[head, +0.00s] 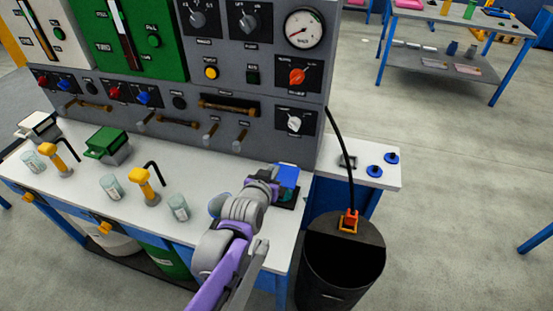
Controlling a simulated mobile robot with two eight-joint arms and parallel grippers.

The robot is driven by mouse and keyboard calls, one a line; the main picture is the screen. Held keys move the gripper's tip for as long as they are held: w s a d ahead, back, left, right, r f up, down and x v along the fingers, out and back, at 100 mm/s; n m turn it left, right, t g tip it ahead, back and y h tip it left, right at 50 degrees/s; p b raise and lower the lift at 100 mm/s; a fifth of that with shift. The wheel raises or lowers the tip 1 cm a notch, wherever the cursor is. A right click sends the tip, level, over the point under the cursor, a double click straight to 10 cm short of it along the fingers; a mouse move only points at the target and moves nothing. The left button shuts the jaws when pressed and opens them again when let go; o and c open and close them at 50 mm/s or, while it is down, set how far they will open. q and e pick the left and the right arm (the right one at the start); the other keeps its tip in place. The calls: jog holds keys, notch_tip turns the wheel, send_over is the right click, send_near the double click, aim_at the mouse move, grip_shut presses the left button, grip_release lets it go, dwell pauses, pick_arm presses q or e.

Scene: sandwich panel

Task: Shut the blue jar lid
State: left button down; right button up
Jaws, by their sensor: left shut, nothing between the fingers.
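The blue jar (288,178) is a small boxy container on a dark base, at the right end of the white bench top. Its blue top shows, but my left arm covers part of its left side, and I cannot tell how far the lid stands open. My left gripper (274,181) is shut and empty, right beside the jar on its left. I cannot tell whether it touches the lid. My right gripper is not in view.
A green container (107,143) and a white one (38,126) stand farther left on the bench (225,179), with yellow dispensers and glass jars. The control panel (262,120) rises behind. A black bin (340,270) stands at the right. Two blue discs (374,171) lie on the side table.

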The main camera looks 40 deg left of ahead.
pick_arm(q)
notch_tip(320, 180, down, 8)
jog(key=s+d+t+y+b, duration=0.1)
jog(key=s+t+y+b, duration=0.1)
jog(key=b, duration=0.5)
jog(key=shift+s+d+t+b, duration=0.25)
jog(key=shift+s+t+b, duration=0.1)
jog(key=shift+t, duration=0.55)
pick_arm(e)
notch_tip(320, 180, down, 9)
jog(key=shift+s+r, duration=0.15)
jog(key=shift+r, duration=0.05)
pick_arm(q)
jog(key=shift+s+d+f, duration=0.1)
jog(key=shift+f, duration=0.1)
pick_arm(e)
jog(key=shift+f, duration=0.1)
